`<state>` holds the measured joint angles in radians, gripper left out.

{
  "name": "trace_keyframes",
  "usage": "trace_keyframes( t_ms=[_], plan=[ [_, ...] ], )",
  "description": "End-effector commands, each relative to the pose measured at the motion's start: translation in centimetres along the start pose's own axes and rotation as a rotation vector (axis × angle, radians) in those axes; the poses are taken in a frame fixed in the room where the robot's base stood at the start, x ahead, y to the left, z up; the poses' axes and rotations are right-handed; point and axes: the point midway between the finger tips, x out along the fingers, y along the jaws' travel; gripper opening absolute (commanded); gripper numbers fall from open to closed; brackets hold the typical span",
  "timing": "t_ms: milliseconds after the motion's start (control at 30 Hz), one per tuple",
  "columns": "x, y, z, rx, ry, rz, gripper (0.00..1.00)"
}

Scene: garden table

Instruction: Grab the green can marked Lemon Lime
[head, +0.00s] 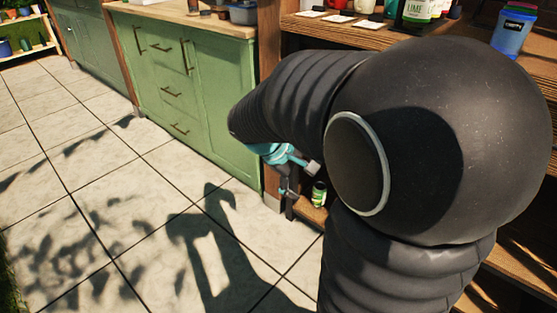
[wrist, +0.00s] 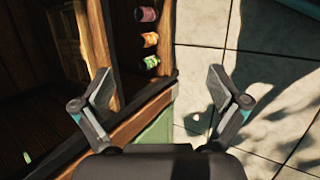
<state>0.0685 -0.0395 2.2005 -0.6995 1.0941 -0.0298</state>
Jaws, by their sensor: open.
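A green can (head: 319,194) stands on a low shelf in the head view, just right of my gripper (head: 301,186). In the wrist view a green can (wrist: 152,62) is nearest in a row with an orange can (wrist: 150,39) and a pink can (wrist: 146,14). The cans' lettering is too small to read. My gripper (wrist: 160,84) is open and empty, its fingers spread wide. The green can lies beyond the fingertips, between them in the picture, and does not touch them. My arm hides much of the shelf in the head view.
A wooden shelf board and post (wrist: 100,45) stand close by my left finger in the wrist view. A green cabinet (head: 205,95) is left of the shelf. The paved floor (head: 90,190) is open.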

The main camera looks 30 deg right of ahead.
Motion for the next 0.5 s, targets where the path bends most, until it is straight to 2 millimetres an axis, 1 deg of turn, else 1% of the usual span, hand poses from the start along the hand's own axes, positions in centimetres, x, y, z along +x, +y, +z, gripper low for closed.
trace_keyframes(
  t_ms=[33, 167, 300, 367, 500],
  plan=[
    [1.5, 0.6, -1.0, -0.042, -0.045, 0.029, 0.97],
    [4.6, 2.5, -3.4, -0.149, -0.145, 0.118, 0.97],
    [8.3, 4.4, -6.1, -0.268, -0.246, 0.213, 0.97],
    [9.9, 5.0, -7.3, -0.319, -0.286, 0.253, 0.97],
    [14.0, 6.1, -10.3, -0.443, -0.373, 0.346, 0.97]
  ],
)
